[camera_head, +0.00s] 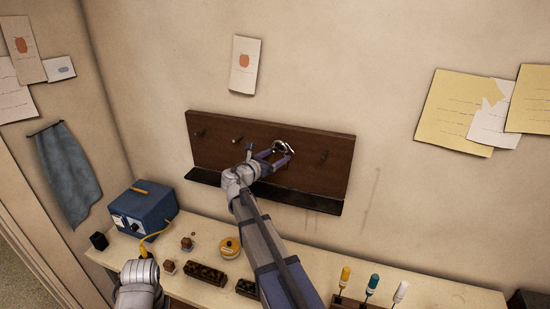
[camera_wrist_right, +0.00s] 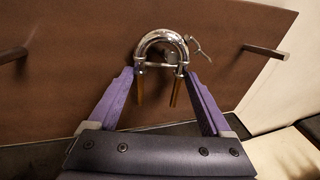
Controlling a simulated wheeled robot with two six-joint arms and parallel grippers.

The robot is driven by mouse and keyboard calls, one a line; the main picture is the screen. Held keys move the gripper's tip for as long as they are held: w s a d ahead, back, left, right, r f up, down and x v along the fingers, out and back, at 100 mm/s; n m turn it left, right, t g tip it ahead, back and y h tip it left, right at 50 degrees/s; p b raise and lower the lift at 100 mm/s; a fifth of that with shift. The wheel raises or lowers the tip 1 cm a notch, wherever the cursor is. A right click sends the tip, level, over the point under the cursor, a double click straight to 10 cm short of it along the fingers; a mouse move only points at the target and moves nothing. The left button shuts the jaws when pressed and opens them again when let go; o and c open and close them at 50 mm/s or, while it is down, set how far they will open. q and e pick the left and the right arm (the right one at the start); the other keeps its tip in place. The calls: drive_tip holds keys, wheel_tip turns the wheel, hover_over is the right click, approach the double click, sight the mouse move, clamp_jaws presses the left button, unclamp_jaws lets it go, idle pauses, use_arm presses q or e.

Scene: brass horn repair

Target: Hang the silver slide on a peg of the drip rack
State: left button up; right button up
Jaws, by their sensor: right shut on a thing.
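The silver slide (camera_head: 283,147) is a shiny U-shaped tube with a crossbar and two brass-coloured legs. In the right wrist view the slide (camera_wrist_right: 161,42) stands bend up, legs down, between the purple fingertips. My right gripper (camera_wrist_right: 158,76) is shut on it, in front of the drip rack. The drip rack (camera_head: 220,150) is a brown wall board with dark pegs and a black trough (camera_head: 310,200) below. Pegs show at the left (camera_head: 198,132), centre left (camera_head: 238,139) and right (camera_head: 323,157). My left arm's wrist is at the lower left; its jaws cannot be made out.
Papers hang on the wall. The wall beside the rack is clear.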

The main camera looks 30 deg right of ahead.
drive_tip(key=shift+f, duration=0.15)
drive_tip(key=o, duration=1.1)
drive_tip(key=shift+o, duration=1.2)
drive_tip(key=p+v, duration=0.1)
drive_tip(key=v, duration=0.6)
drive_tip(key=shift+a, duration=0.4)
drive_tip(key=shift+s, duration=0.15)
